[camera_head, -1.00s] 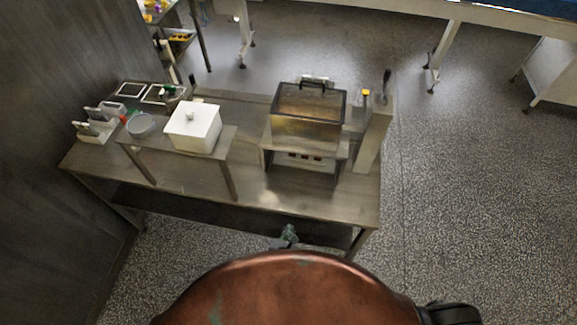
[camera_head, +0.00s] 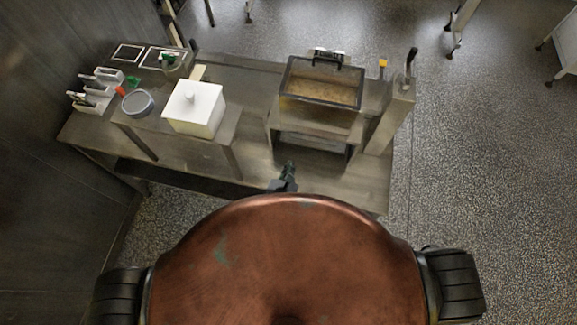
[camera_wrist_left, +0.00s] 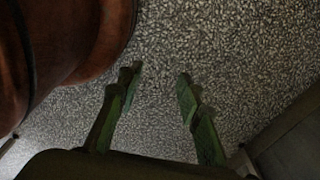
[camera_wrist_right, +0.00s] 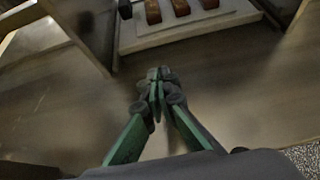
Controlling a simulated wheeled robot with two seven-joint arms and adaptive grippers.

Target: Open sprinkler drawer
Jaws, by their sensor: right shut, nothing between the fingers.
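No part is clearly recognisable as the sprinkler drawer. A box-shaped machine (camera_head: 320,108) with a glass-like top, a black handle and yellowish contents stands at the right of the metal table (camera_head: 225,172). A dark opening (camera_head: 310,145) lies below its front. In the right wrist view, a white tray (camera_wrist_right: 205,27) with several brown blocks (camera_wrist_right: 153,12) lies ahead of the fingertips. My right gripper (camera_head: 290,168) is shut and empty, over the table's front edge, apart from the machine. My left gripper (camera_wrist_left: 158,78) is open and empty above the floor.
A grey bowl (camera_head: 137,103) is farther left. A tall metal post (camera_head: 391,122) stands right of the machine. The tabletop before the machine is clear.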

